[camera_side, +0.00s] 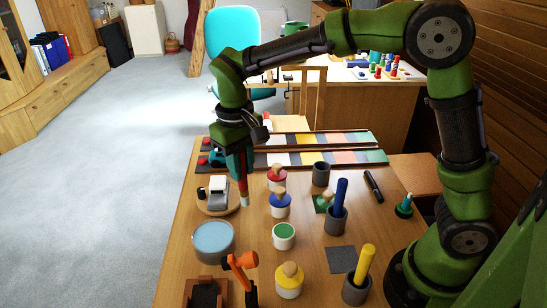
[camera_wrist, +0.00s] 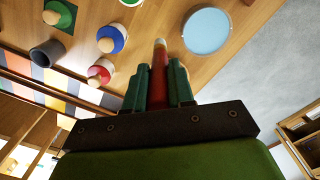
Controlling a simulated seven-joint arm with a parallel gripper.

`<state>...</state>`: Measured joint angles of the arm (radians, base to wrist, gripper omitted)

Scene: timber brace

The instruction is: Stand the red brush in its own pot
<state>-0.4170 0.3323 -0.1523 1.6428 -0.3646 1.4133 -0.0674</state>
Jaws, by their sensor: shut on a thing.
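My gripper (camera_side: 237,158) is shut on the red brush (camera_side: 243,183). It holds the brush roughly upright near the left side of the table, with a pale end pointing down. In the wrist view the red brush (camera_wrist: 158,82) sits between the two green fingers of my gripper (camera_wrist: 158,88). An empty dark grey pot (camera_side: 321,174) stands to the right, behind the other pots; it also shows in the wrist view (camera_wrist: 47,55). Two similar grey pots hold a blue brush (camera_side: 340,196) and a yellow brush (camera_side: 364,264).
Paint jars with red (camera_side: 276,180), blue (camera_side: 280,206), green (camera_side: 283,236) and yellow (camera_side: 289,282) colours stand mid-table. A light blue dish (camera_side: 214,239) is in front of the brush. A white object (camera_side: 217,191) is left of it. Colour strips (camera_side: 300,158) lie behind.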

